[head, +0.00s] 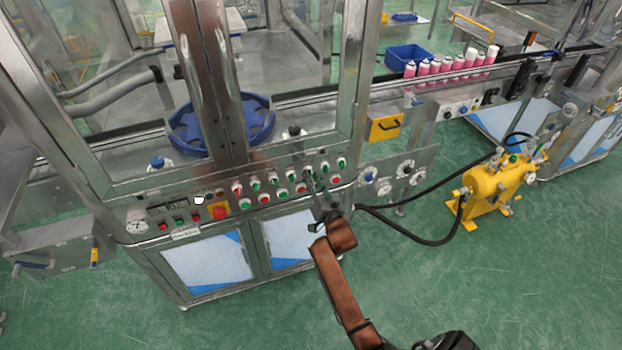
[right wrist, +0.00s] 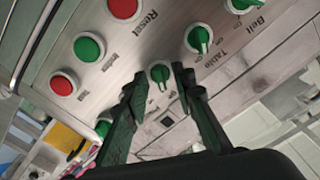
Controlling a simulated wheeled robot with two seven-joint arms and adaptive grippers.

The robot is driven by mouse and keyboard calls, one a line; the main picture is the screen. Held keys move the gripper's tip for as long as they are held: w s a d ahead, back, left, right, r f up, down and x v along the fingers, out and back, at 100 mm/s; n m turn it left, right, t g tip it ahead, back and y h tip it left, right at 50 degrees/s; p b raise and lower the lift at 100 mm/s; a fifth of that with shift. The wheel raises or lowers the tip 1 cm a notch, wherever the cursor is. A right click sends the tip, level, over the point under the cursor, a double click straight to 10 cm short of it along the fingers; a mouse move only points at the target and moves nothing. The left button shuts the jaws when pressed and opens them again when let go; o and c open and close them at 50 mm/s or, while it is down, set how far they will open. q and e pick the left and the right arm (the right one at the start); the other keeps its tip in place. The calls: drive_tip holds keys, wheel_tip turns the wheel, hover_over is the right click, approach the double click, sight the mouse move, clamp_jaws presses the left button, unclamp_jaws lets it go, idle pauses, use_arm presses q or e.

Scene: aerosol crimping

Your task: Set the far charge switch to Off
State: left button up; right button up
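My right gripper (head: 322,200) is at the front of the machine's control panel, near the right end of its rows of buttons and switches. In the right wrist view its two dark fingers (right wrist: 160,82) are apart, one on each side of a green rotary switch (right wrist: 160,73). A narrow gap seems to show beside the knob. The knob's label is partly hidden by the fingers, so I cannot read whether it is a charge switch. Other green rotary switches, one labelled Table (right wrist: 198,39), stand beyond it. My left gripper is not in view.
A red Reset button (right wrist: 124,8), another red button (right wrist: 64,83) and a green button (right wrist: 89,47) are close to the fingers. In the head view a red emergency button (head: 219,212) is further left. A yellow pump (head: 497,187) with black hoses stands at right.

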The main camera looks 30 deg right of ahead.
drive_tip(key=shift+w, duration=0.2)
clamp_jaws()
idle(0.4)
